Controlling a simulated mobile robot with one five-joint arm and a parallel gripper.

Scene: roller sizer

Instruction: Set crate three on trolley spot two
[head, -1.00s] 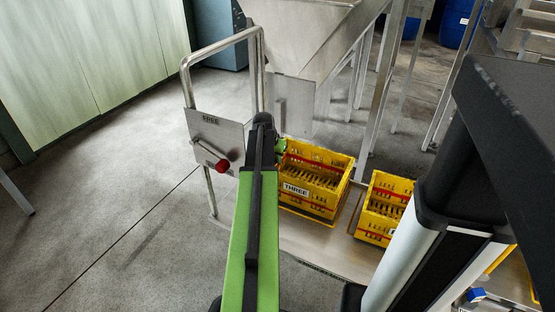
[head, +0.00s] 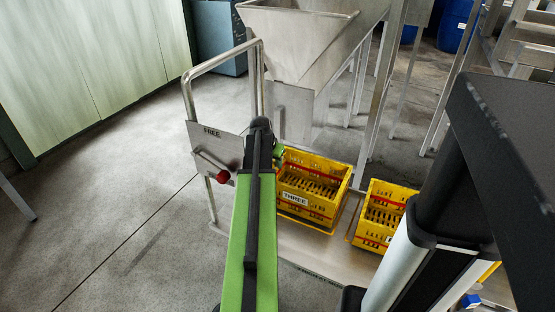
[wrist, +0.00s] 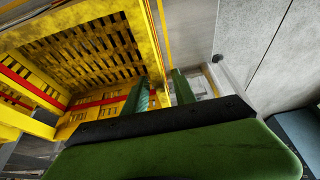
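The yellow crate labelled THREE (head: 308,201) stands on the left part of the metal trolley deck (head: 318,248), in or over a yellow outline. Its inside also shows in the wrist view (wrist: 84,52). My gripper (head: 272,151) is at the crate's left side in the head view, partly hidden by my green arm. In the wrist view my gripper's two green fingers (wrist: 163,92) stand a little apart, with the edge of the crate's wall between them. They look open, but contact with the wall is hard to judge.
Another yellow crate (head: 378,225) stands right of crate THREE, partly hidden by my column. The trolley's handle (head: 222,56) carries a FREE plate and a red-knobbed lever (head: 222,177). A metal hopper (head: 295,42) stands behind. Floor at left is clear.

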